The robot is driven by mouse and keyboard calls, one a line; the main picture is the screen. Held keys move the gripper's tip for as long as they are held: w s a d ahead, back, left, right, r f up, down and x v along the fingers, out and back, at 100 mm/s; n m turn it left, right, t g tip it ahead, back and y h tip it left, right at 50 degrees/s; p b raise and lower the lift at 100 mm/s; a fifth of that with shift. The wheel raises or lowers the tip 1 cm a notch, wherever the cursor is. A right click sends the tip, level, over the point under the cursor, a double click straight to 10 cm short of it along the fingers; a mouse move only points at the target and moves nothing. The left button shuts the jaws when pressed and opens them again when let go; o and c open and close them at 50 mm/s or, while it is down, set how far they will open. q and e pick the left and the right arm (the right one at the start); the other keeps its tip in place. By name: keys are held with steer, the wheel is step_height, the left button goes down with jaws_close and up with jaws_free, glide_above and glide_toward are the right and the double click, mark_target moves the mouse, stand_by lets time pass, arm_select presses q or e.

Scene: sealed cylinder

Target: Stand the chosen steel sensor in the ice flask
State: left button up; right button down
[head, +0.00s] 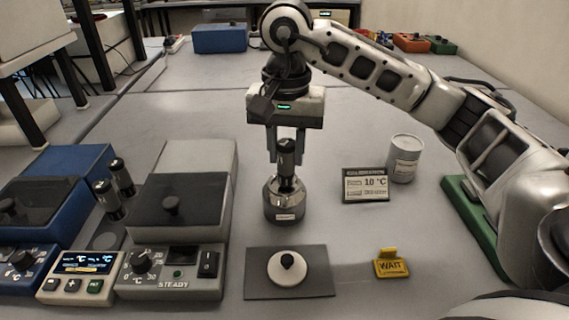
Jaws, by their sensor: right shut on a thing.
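My right gripper (287,158) points straight down and is shut on a dark cylindrical sensor (287,152). The sensor is upright over the ice flask (284,204), a shiny steel vessel with a small label on its front. The sensor's lower end meets the flask's mouth; I cannot tell how deep it reaches. Two more sensors with black tops, a front one (106,198) and a rear one (122,177), stand in a holder at the left. My left gripper is not in view.
A white lid with a black knob (288,268) lies on a dark mat (259,286). A grey device (193,160) and a blue one (70,165) stand left.

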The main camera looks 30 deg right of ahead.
mark_target(284, 165)
steer(key=f, duration=0.2)
steer(key=f+p, duration=0.1)
steer(key=shift+w+f, duration=0.15)
steer(key=shift+w, duration=0.1)
steer(key=shift+f+b, duration=0.35)
steer(key=shift+f, duration=0.05)
steer(key=c, duration=1.1)
jaws_free()
steer(key=shift+r, duration=0.2)
step_height(284, 165, up, 12)
steer(key=shift+r+p, duration=0.1)
steer(key=shift+p, duration=0.65)
